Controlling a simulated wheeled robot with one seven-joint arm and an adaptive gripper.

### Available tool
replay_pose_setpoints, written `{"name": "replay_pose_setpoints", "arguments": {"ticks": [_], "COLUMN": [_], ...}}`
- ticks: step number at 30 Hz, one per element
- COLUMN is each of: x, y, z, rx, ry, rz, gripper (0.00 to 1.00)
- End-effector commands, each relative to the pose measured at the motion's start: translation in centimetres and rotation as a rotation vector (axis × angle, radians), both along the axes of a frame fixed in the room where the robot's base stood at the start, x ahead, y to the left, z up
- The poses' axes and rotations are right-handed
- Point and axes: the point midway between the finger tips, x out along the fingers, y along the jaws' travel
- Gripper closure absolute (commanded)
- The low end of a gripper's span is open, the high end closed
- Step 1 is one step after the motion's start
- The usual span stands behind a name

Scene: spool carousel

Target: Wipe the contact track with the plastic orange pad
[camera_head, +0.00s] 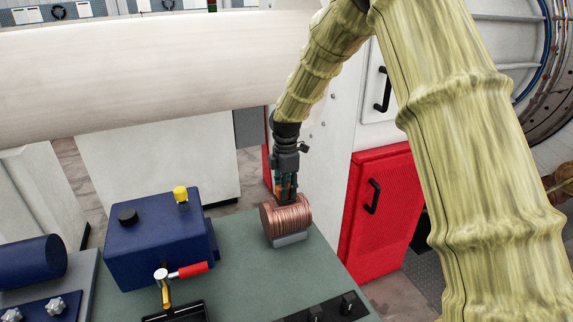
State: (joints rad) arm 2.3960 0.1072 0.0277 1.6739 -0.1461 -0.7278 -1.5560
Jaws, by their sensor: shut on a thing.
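My gripper (286,192) points down at the green worktop and is shut. A small orange patch shows between its fingers, which looks like the orange pad (279,189), mostly hidden by the fingers. The fingertips are right at the top of a copper-coloured ribbed spool (288,222); I cannot tell whether they or the pad touch it. The spool lies on its side on a light grey block (291,240) near the worktop's far right edge. I cannot clearly make out which surface is the contact track.
A blue box (150,245) with a black knob and a yellow cap stands left of the spool. A red-handled lever (190,271) is in front of it. Black switches (330,310) are at the front edge. A red cabinet (380,215) stands to the right, beyond the worktop.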

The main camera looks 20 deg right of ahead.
Motion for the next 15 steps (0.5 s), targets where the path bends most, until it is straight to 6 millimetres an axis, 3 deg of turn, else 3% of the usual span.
{"name": "replay_pose_setpoints", "arguments": {"ticks": [3,15], "x": [0.0,0.0], "y": [0.1,0.1], "z": [2.5,6.0], "rx": [0.000,0.001], "ry": [-0.003,-0.001], "rz": [0.002,0.000], "gripper": [0.94,0.94]}}
